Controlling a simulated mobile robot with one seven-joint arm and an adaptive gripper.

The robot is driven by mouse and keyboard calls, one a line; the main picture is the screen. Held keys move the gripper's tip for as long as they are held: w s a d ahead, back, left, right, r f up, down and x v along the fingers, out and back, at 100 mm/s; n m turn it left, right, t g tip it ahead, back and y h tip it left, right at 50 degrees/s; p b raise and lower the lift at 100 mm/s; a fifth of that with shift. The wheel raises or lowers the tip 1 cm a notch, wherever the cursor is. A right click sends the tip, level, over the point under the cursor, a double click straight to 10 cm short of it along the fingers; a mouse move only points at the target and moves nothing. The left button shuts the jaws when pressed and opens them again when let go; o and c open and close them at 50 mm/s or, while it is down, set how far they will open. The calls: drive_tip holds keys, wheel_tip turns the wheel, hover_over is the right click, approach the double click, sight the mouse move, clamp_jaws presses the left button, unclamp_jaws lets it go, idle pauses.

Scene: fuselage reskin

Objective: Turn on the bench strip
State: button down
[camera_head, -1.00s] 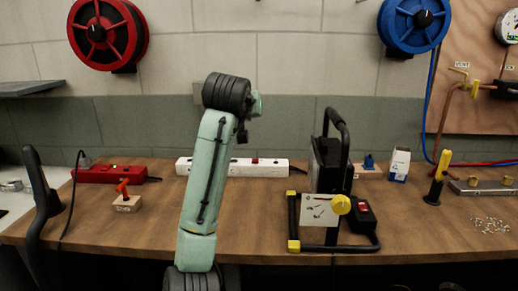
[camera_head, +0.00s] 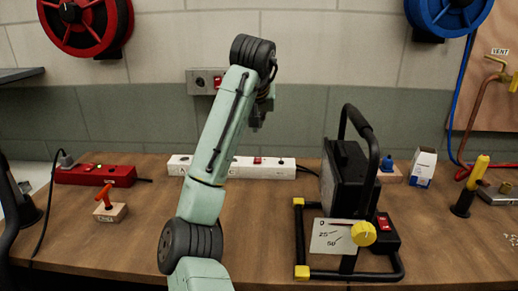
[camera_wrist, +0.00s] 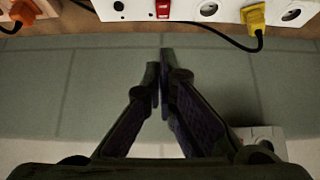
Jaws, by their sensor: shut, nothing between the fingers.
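A white power strip (camera_head: 232,167) lies along the back of the wooden bench. A red rocker switch (camera_head: 257,161) sits on it right of its middle. In the wrist view the strip (camera_wrist: 210,12) runs along the top edge, with the red switch (camera_wrist: 163,10) cut by that edge. I cannot tell whether the switch is on or lit. My gripper (camera_wrist: 165,52) is shut and empty, its fingertips pointing towards the switch and apart from it in the picture. In the head view my gripper (camera_head: 257,120) hangs above the strip, partly hidden behind my arm.
A red power strip (camera_head: 95,175) lies at left beside a small orange-handled block (camera_head: 110,208). A black-framed device with a yellow knob (camera_head: 363,233) stands at front right. A grey wall box (camera_head: 207,82) is behind my arm. Yellow (camera_wrist: 254,18) and orange (camera_wrist: 22,12) plugs flank the switch.

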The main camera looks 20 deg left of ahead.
drive_tip(key=p, duration=0.3)
hover_over(259, 162)
drive_tip(key=f, duration=0.7)
drive_tip(key=shift+w+a+f, duration=0.15)
drive_tip(key=shift+w+f, duration=0.1)
wheel_tip(259, 162, down, 4)
drive_tip(key=shift+s+r+p, duration=0.1)
drive_tip(key=shift+r+p, duration=0.15)
drive_tip(key=shift+p, duration=0.35)
drive_tip(key=shift+f, duration=0.45)
drive_tip(key=shift+f, duration=0.1)
